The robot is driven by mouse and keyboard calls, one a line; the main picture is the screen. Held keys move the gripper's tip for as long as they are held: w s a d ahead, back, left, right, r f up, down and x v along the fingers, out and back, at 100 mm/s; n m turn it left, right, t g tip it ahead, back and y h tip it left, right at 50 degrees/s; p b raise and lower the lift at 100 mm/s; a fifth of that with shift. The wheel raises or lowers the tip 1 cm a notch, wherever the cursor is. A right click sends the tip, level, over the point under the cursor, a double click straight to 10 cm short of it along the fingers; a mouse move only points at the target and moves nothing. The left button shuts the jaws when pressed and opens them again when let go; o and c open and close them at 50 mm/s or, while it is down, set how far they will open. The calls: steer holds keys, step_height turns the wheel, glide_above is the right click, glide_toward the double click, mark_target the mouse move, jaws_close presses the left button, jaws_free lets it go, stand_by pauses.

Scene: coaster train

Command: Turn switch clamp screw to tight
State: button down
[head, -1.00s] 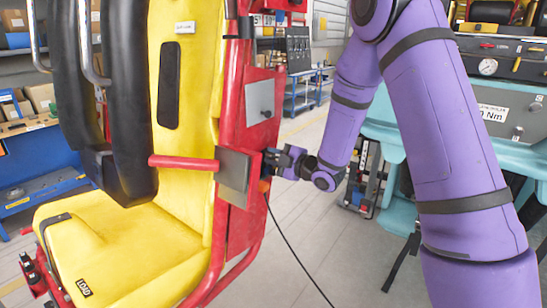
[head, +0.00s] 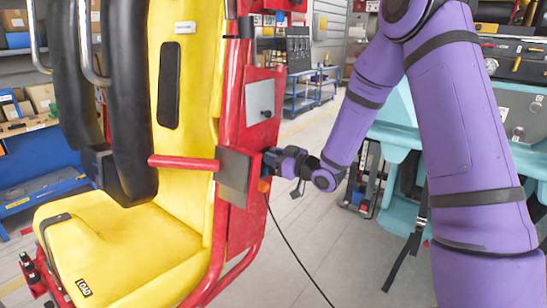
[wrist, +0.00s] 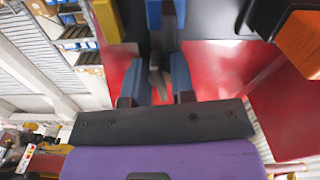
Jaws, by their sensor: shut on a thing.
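My gripper (wrist: 158,82) reaches the side of the red seat frame (head: 258,120), just right of the dark grey plate (head: 234,175). It also shows in the head view (head: 268,164), where its fingertips are small and partly hidden. In the wrist view its two blue fingers stand on either side of a small grey part (wrist: 158,72), which looks like the switch clamp screw, and are shut on it. A blue and dark housing is just beyond it. I cannot read how tight the screw is.
An orange block (wrist: 301,42) is close by at the wrist view's upper right. A black cable (head: 285,238) hangs from the frame to the floor. The yellow seat (head: 120,250) is at the left.

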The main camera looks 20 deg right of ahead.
steer(key=m, duration=0.5)
steer(key=shift+d+f+m, duration=0.1)
steer(key=shift+m, duration=0.2)
steer(key=m, duration=0.4)
stand_by(1.0)
steer(key=c, duration=1)
jaws_free()
steer(key=shift+o, duration=0.2)
steer(key=v, duration=1)
steer(key=shift+s+d, duration=0.2)
steer(key=shift+s, duration=0.1)
steer(key=shift+c, duration=0.2)
